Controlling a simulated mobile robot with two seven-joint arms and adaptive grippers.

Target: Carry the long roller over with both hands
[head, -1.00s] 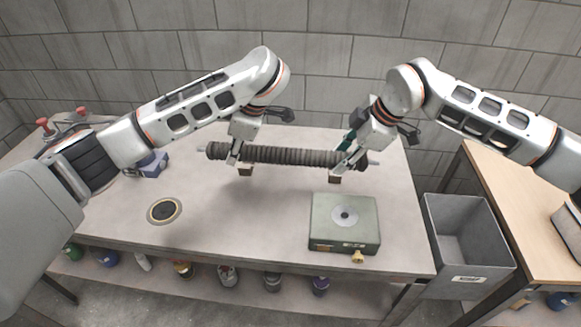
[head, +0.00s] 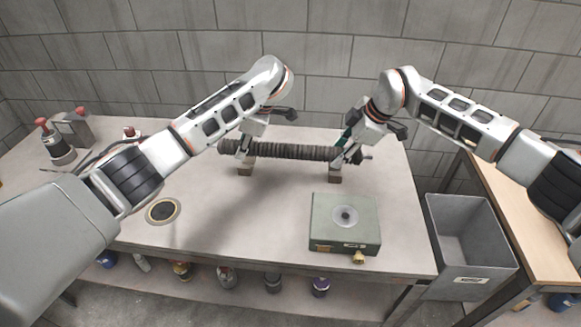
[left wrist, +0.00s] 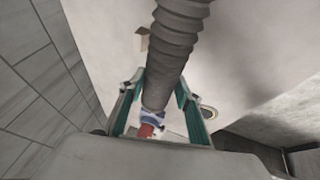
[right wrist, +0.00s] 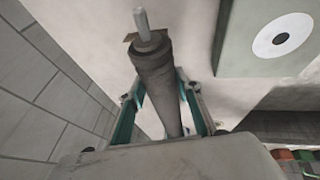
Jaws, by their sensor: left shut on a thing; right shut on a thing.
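The long roller (head: 295,152) is dark and ribbed with a thin metal shaft end. It lies nearly level across the back of the table. My left gripper (head: 244,153) is shut on it near its left end, and my right gripper (head: 341,158) is shut on it near its right end. The roller also runs between the fingers in the left wrist view (left wrist: 178,50) and the right wrist view (right wrist: 160,80). Two small brown blocks (head: 245,171) (head: 335,178) stand below it. I cannot tell whether the roller touches them.
A green-grey box (head: 325,228) with a round disc on top sits at the front right of the table. A dark round plate (head: 163,211) lies at the front left. A grey bin (head: 471,281) and a wooden table (head: 525,225) stand to the right. Red-topped items stand back left.

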